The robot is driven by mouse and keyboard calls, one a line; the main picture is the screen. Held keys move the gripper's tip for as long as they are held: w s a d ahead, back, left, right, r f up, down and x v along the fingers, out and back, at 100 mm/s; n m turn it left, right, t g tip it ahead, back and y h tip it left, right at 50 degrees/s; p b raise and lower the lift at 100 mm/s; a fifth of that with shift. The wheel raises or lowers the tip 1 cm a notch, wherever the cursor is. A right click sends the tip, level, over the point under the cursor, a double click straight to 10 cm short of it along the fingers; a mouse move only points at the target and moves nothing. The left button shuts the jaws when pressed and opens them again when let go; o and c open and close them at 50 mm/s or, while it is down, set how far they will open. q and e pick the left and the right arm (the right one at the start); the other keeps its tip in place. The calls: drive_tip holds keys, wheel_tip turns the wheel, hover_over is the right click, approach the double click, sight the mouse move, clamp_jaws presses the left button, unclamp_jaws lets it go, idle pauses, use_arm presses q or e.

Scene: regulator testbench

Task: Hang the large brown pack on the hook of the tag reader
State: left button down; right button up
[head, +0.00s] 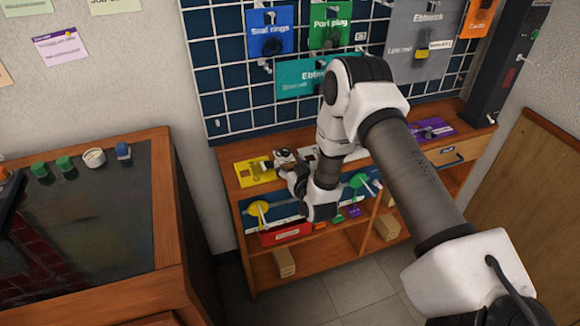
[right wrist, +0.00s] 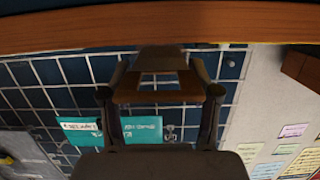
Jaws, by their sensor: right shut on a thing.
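My right gripper (head: 284,162) is low over the bench top, just right of a yellow card, with my forearm coming in from the right. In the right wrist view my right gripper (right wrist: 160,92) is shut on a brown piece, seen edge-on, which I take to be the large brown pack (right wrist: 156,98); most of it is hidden. A tall dark post at the right, probably the tag reader (head: 504,65), has a small pale hook-like peg low on its front. The held pack is well away from it, to its left. My left gripper is not in view.
The wooden bench (head: 222,165) bears a yellow card (head: 251,174) and a purple card (head: 432,130). Behind it a grid board (head: 215,85) carries blue, green, teal and grey cards on hooks. Tan blocks (head: 284,263) lie on the lower shelf. A dark-topped console (head: 95,220) stands left.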

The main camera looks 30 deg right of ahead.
drive_tip(key=shift+f, duration=0.6)
drive_tip(key=shift+w+f, duration=0.1)
drive_tip(key=shift+f, duration=0.15)
drive_tip(key=o, duration=1)
